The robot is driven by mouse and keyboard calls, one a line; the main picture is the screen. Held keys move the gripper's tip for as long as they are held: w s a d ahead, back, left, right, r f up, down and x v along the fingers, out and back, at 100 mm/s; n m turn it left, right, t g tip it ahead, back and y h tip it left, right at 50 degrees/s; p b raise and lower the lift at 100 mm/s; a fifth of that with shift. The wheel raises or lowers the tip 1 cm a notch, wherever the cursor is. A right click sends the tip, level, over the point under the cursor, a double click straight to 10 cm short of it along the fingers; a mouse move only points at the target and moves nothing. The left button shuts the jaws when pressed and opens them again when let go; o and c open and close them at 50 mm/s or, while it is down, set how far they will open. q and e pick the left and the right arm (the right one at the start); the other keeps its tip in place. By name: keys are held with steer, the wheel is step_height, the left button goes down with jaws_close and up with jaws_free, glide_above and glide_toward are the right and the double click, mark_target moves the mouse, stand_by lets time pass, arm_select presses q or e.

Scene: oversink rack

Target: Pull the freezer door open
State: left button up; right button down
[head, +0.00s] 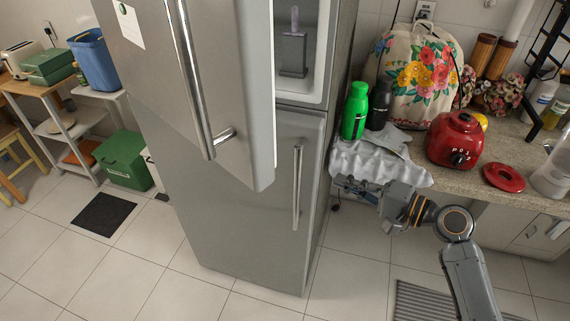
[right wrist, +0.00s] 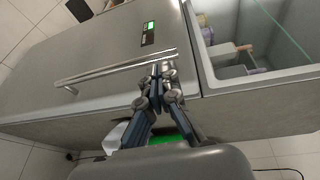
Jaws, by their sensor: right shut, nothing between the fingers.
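A tall steel fridge has its upper door (head: 232,85) swung open, with a long bar handle (head: 190,75). The lower door (head: 250,220) is closed, with an upright bar handle (head: 297,188). No label shows which door is the freezer's. My right gripper (head: 350,184) is shut and empty, right of the fridge by the counter edge. In the right wrist view its fingertips (right wrist: 160,70) overlap the handle's end, but the head view shows them apart. My left gripper is out of view.
The counter (head: 415,150) at right holds a green bottle (head: 355,110), a dark bottle (head: 379,106), a grey cloth (head: 375,160) hanging over the edge, and a red appliance (head: 456,138). The floor (head: 150,250) before the fridge is clear. A green crate (head: 124,160) stands at left.

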steer(key=s+a+r+n+g+y, duration=0.1)
steer(key=s+a+r+y, duration=0.15)
steer(key=r, duration=0.45)
steer(key=w+a+p, duration=0.1)
steer(key=a+p, duration=0.5)
steer(key=a, duration=0.4)
steer(key=shift+a+f+p, duration=0.2)
steer(key=shift+a+p, duration=0.2)
steer(key=shift+w, duration=0.15)
